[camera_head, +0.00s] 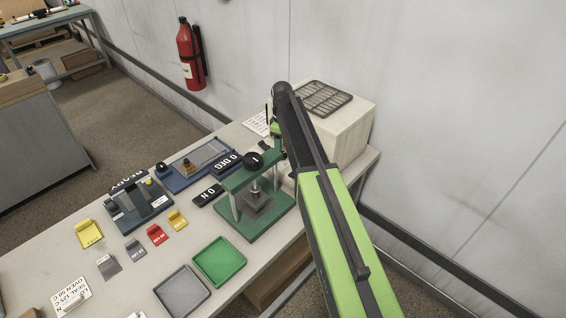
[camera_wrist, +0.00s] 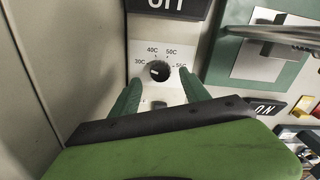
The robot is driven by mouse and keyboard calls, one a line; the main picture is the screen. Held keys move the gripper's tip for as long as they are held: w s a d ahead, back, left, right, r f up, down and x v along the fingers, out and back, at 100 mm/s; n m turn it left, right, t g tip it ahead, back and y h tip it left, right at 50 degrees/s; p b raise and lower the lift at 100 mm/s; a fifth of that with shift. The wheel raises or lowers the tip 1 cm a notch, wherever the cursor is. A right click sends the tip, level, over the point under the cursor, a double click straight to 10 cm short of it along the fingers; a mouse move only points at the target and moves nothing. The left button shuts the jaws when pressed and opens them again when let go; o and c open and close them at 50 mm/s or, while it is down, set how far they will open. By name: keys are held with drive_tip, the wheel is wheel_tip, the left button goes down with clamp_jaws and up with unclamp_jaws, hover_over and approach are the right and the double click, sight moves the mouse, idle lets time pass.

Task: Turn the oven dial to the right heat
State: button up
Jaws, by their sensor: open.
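The oven dial (camera_wrist: 160,71) is a small round black knob on a pale plate, marked 30C, 40C, 50C and 55C around its upper side. A pale mark shows on the knob; I cannot tell exactly which number it points to. My gripper (camera_wrist: 160,76) is open, with one green finger on each side of the dial; contact with the knob is not clear. In the head view the beige oven box (camera_head: 348,128) stands at the bench's far right end, partly behind my arm, and its dial is hidden. A white card (camera_head: 72,296) at lower left reads "OVEN 50 C".
A green press (camera_head: 262,215) stands left of my arm. A black "ON" plate (camera_wrist: 165,5) lies above the dial in the wrist view. Green (camera_head: 219,283) and grey (camera_head: 182,312) trays lie at the front. A wall (camera_head: 440,100) runs behind the oven.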

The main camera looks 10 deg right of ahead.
wheel_tip(320, 180, down, 4)
drive_tip(key=shift+r+b, duration=0.2)
drive_tip(key=shift+b, duration=0.8)
drive_tip(key=shift+r, duration=0.1)
drive_tip(key=shift+c, duration=0.4)
